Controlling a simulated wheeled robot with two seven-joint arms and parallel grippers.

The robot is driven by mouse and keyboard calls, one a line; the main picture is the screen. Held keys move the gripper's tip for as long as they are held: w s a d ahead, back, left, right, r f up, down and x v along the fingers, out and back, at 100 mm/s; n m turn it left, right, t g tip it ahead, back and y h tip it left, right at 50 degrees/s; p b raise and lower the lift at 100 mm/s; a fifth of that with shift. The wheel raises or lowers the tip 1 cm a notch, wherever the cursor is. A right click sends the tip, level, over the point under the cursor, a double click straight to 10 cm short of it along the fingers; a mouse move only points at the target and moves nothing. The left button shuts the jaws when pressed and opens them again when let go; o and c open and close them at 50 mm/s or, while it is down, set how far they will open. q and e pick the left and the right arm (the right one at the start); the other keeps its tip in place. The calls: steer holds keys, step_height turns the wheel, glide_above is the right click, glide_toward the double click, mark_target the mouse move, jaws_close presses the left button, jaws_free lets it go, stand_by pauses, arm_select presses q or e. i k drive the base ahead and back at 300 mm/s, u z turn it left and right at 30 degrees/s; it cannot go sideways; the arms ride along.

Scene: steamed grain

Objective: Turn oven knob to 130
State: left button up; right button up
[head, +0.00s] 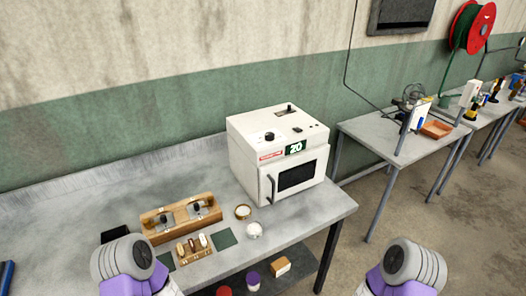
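The oven (248,160) is a white box with its door closed, standing at the right end of the grey workbench. A green display (295,147) on its upper front edge appears to read 20. On its top sits a dark knob (269,136) on a pale dial near the front left. Another small dark control (289,109) sits farther back on top. The dial markings are too small to read. Only rounded grey and purple links of my two arms show at the bottom, well short of the oven. Neither gripper's fingers are in view.
On the bench (100,198), a wooden rack (155,231), small dishes (243,212), a white container (254,230) and dark green pads stand in front and left of the oven. A second table (372,134) with tools stands to the right, across a floor gap. The space above the oven is clear.

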mark_target(268, 136)
steer(key=z, duration=2)
steer(key=i, duration=1.6)
steer(key=u, duration=3.4)
